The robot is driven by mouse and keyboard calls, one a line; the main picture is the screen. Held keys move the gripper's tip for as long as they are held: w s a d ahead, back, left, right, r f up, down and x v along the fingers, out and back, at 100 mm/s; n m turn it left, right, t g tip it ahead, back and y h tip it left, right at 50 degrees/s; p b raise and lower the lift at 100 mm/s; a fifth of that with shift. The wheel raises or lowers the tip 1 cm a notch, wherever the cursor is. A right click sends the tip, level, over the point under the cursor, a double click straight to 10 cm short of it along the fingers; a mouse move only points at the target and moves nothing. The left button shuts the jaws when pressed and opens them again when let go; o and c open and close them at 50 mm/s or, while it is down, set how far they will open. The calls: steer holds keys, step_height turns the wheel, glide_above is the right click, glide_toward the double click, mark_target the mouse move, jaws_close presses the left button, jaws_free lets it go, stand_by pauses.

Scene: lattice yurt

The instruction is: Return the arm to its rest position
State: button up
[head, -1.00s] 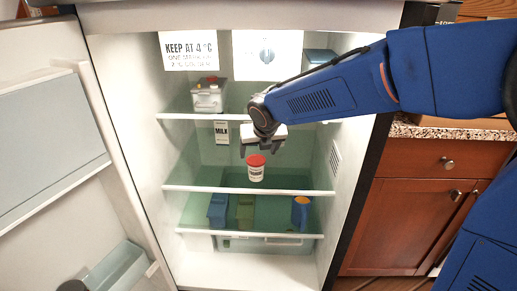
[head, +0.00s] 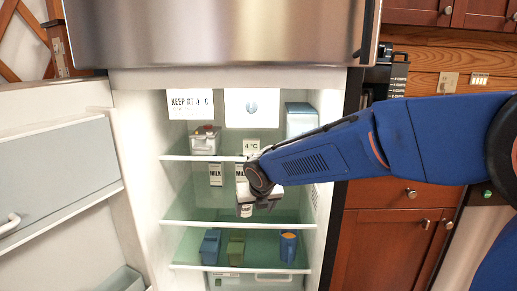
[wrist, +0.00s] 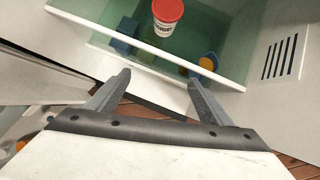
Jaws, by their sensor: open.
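My blue arm (head: 320,155) reaches in from the right across the open fridge. My gripper (head: 257,204) is at the middle shelf's height, in front of the white cup (head: 246,211), and hides most of it. In the wrist view the gripper's two fingers (wrist: 158,82) are spread apart with nothing between them. The red-lidded cup (wrist: 166,18) stands upright on the shelf beyond the fingertips, apart from them.
The fridge door (head: 60,170) stands open at left. Shelf edges (head: 235,225) lie close to my gripper. Blue, green and orange-topped containers (head: 236,248) stand on the shelf below. Wooden cabinets (head: 385,240) are at right, behind my arm.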

steer(key=s+d+r+m+h, duration=0.1)
steer(key=s+d+r+m, duration=0.1)
steer(key=s+d+m, duration=0.65)
steer(key=s+d+r+m, duration=0.2)
steer(key=s+d+m, duration=0.4)
steer(key=d+m, duration=0.55)
steer(key=s+d+f+m, duration=0.1)
steer(key=s+d+m, duration=0.2)
steer(key=s+m, duration=0.3)
steer(key=s+d+f+m+g, duration=0.1)
steer(key=s+d+m, duration=0.3)
steer(key=s+m, duration=0.2)
steer(key=s+d+f+m, duration=0.2)
steer(key=s+d+m, duration=0.1)
steer(key=s+m, duration=0.3)
steer(key=shift+s+d+m+g, duration=0.15)
steer(key=shift+s+m+g, duration=0.15)
steer(key=shift+s, duration=0.6)
